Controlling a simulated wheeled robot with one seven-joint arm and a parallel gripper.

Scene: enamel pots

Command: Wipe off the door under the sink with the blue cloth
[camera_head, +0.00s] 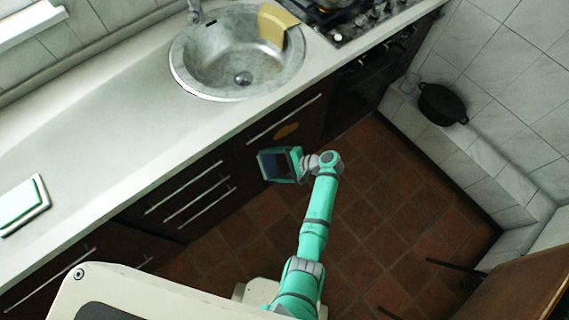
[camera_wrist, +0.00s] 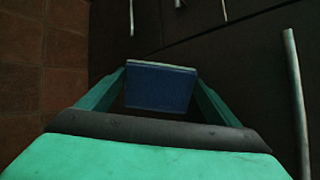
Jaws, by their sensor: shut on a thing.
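The blue cloth (camera_wrist: 160,88) is a flat block held between the two green fingers of my gripper (camera_wrist: 161,74) in the wrist view. In the head view my gripper (camera_head: 268,164) is in front of the dark cabinet fronts, below and left of an orange-brown mark (camera_head: 287,130). The mark is on the dark door (camera_head: 262,143) under the sink (camera_head: 237,82), below its long handle. The cloth shows only as a dark patch inside the gripper there. I cannot tell whether it touches the door. The mark does not show clearly in the wrist view.
Bar handles (camera_wrist: 297,100) stand out from the fronts, with drawers (camera_head: 200,208) to the left. A yellow cloth (camera_head: 279,24) hangs over the sink rim. A black pot (camera_head: 442,104) sits on the tiled ledge at right. The tiled floor (camera_head: 372,210) is open.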

